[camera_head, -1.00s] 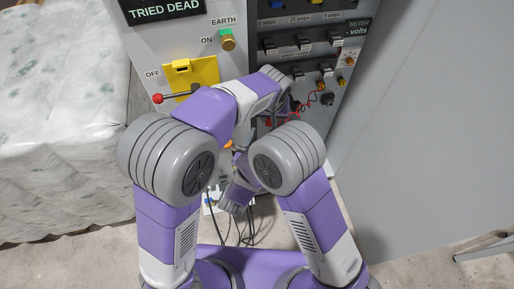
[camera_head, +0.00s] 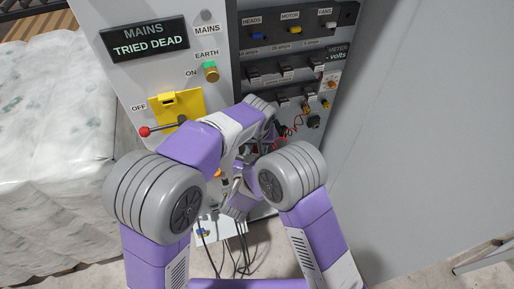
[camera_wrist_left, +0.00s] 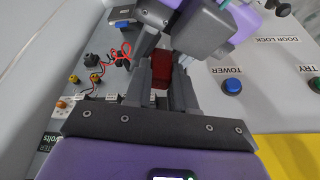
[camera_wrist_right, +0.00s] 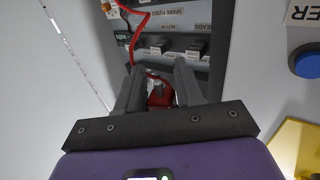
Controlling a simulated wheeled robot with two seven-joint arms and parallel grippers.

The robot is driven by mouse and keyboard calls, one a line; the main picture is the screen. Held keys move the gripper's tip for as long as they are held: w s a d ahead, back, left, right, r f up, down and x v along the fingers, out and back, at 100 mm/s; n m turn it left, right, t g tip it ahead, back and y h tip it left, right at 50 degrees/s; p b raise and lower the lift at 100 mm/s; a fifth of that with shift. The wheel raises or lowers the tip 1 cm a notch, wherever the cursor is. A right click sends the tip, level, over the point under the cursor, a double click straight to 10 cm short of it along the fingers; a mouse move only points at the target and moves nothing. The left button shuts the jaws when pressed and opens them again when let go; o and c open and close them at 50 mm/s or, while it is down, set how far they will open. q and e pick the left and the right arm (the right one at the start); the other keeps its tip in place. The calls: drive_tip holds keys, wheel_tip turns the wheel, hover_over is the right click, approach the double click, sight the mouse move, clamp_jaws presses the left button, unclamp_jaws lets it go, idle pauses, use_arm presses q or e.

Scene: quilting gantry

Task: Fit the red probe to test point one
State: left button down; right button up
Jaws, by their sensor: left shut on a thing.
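In the left wrist view my left gripper (camera_wrist_left: 163,78) is shut on a dark red block, which I take for the red probe (camera_wrist_left: 160,74). My right gripper (camera_wrist_right: 160,80) shows its fingers apart in the right wrist view, with a red piece (camera_wrist_right: 158,98) between them; whether they touch it I cannot tell. A red lead (camera_wrist_right: 140,28) runs up from there. In the left wrist view the red lead (camera_wrist_left: 108,53) lies by a black terminal (camera_wrist_left: 120,61). The probe tip is not clear. I cannot single out test point one.
The panel has a yellow isolator plate (camera_head: 188,102) with a red-knobbed lever (camera_head: 145,131), and several fuses in rows. A grey wall (camera_head: 420,110) stands at the right. A covered quilt (camera_head: 50,130) lies at the left. Black cables (camera_head: 238,250) hang below my arms.

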use_arm(q)
drive_tip(key=shift+d, duration=0.15)
use_arm(e)
drive_tip(key=shift+a, duration=0.1)
drive_tip(key=shift+c, duration=1.2)
use_arm(q)
drive_tip(key=c, duration=1.1)
unclamp_jaws()
use_arm(e)
clamp_jaws()
use_arm(q)
drive_tip(key=shift+o, duration=1.2)
drive_tip(key=shift+r, duration=0.1)
